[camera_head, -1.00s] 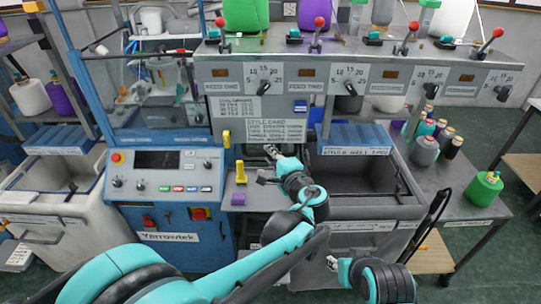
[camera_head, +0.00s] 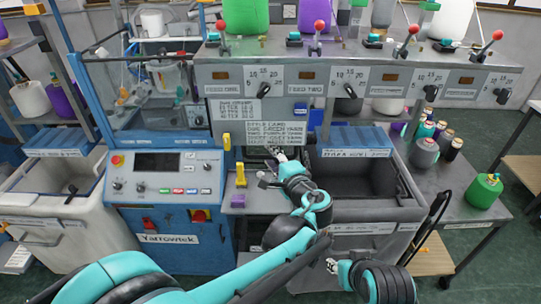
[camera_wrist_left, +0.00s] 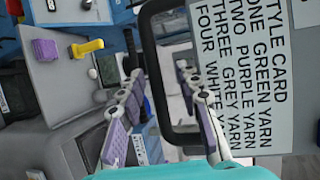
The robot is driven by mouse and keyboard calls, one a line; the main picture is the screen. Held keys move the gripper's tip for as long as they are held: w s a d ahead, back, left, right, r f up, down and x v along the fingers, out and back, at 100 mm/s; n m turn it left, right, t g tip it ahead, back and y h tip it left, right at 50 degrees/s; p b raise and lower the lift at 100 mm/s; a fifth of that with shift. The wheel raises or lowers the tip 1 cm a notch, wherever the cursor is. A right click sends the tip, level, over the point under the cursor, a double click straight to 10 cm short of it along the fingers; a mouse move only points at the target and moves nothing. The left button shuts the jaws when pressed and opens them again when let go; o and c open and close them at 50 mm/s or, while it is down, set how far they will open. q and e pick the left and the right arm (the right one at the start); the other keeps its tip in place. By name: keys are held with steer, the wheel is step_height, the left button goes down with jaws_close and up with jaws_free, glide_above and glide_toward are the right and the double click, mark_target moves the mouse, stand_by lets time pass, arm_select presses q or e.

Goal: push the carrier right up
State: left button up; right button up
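My left gripper (camera_head: 276,153) is at the machine's middle opening, below the style card (camera_head: 275,132). In the left wrist view its two fingers (camera_wrist_left: 160,110) are apart, with no object clearly held. A black rectangular loop (camera_wrist_left: 150,60) shows between and beyond the fingers; I cannot tell whether they touch it. A yellow handle (camera_head: 240,176) and a purple block (camera_head: 238,200) are on the grey shelf, left of the gripper. I cannot tell for certain which part is the carrier. My right gripper (camera_head: 332,265) is low in front of the machine, too small to read.
A blue control panel (camera_head: 165,177) stands left of the gripper. A grey bin (camera_head: 345,205) stands to its right. Above is a dial panel (camera_head: 310,78) with red-knobbed levers. A side table (camera_head: 465,200) with yarn cones is at right.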

arm_select(q)
steer(key=v, duration=1.1)
